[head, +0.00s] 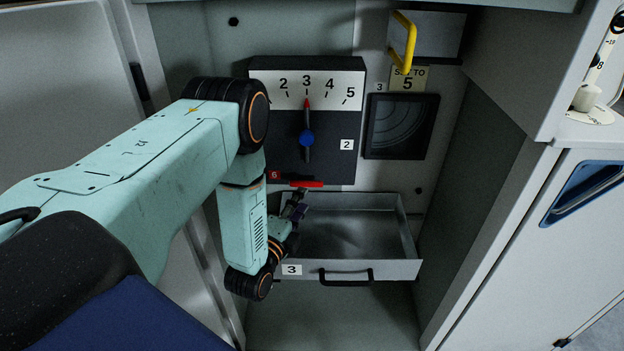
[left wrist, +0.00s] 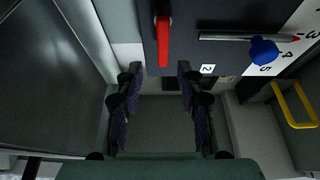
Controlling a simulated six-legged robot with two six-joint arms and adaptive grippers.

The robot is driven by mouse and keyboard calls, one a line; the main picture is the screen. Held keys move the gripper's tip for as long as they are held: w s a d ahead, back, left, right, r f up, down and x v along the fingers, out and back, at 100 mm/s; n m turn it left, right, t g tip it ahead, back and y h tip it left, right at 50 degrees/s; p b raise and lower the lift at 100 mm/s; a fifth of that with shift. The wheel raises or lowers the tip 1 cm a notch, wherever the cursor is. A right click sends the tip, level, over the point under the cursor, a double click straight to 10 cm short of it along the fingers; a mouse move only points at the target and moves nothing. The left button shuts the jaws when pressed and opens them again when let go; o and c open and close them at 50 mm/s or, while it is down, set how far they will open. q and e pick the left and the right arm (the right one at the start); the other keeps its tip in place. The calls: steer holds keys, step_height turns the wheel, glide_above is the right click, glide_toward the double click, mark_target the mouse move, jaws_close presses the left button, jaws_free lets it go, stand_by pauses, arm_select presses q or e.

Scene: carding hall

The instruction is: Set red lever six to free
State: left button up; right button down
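Red lever six (head: 308,184) sits at the lower edge of a dark panel, lying level and just right of a small red label 6 (head: 274,175). It also shows in the left wrist view (left wrist: 163,42) as a red bar at top centre. I see no word marking a free position. My left gripper (head: 299,196) is just below the lever in the head view. In the left wrist view its two dark fingers (left wrist: 160,70) are spread apart with nothing between them. The lever's near end lies just beyond the fingertips, apparently not gripped. My right gripper is not in view.
Above is a dial with a blue-hubbed pointer (head: 307,139) at 3. An open grey drawer (head: 390,269) labelled 3 juts out below the lever. A yellow handle (head: 410,42), a SET TO 5 card (head: 407,79) and a dark gauge (head: 400,126) are at right. Side walls enclose the bay.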

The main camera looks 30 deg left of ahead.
mark_target(312, 185)
arm_select(q)
steer(key=w+b, duration=0.1)
steer(key=w, duration=0.3)
steer(key=w+b, duration=0.1)
steer(key=w, duration=0.1)
steer(key=shift+a+b, duration=0.3)
steer(key=shift+w+a+r, duration=0.1)
steer(key=shift+w, duration=0.35)
steer(key=shift+w+a+r, duration=0.1)
steer(key=shift+w, duration=0.3)
jaws_close()
